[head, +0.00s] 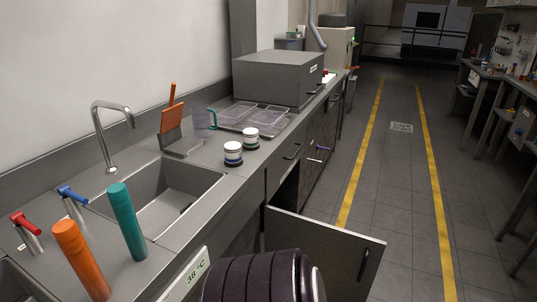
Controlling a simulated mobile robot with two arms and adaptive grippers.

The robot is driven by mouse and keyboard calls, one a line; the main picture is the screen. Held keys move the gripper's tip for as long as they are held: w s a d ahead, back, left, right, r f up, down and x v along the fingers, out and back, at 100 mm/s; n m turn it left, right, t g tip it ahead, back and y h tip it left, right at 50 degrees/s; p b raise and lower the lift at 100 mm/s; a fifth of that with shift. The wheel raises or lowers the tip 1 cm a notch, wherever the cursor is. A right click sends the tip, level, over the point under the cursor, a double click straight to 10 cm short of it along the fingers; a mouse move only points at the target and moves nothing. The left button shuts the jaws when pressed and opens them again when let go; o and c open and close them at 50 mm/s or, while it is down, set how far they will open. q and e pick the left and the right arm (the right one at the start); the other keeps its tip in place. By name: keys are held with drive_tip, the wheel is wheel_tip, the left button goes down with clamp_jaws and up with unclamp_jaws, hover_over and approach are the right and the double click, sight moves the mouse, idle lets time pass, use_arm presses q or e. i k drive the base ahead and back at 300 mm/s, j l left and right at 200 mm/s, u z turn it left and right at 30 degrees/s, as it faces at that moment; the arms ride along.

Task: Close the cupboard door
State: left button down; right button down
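The cupboard door (322,240) is a flat grey panel in the lower middle of the head view. It stands open, swung out from the counter front into the aisle. A dark bar handle (363,264) is near its right edge. The dark cupboard opening (288,193) shows behind the door, under the counter. A dark ribbed shape at the bottom edge covers the door's lower left part. Neither of my grippers is in view.
The grey counter (222,187) holds a sink (165,202), an orange cylinder (82,262), a teal cylinder (127,222), two jars (233,153), a wire rack and a grey box (275,80). The tiled aisle (400,190) between yellow lines is clear. Workbenches stand at the right.

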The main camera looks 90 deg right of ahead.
sight(347, 262)
drive_tip(key=z, duration=3.15)
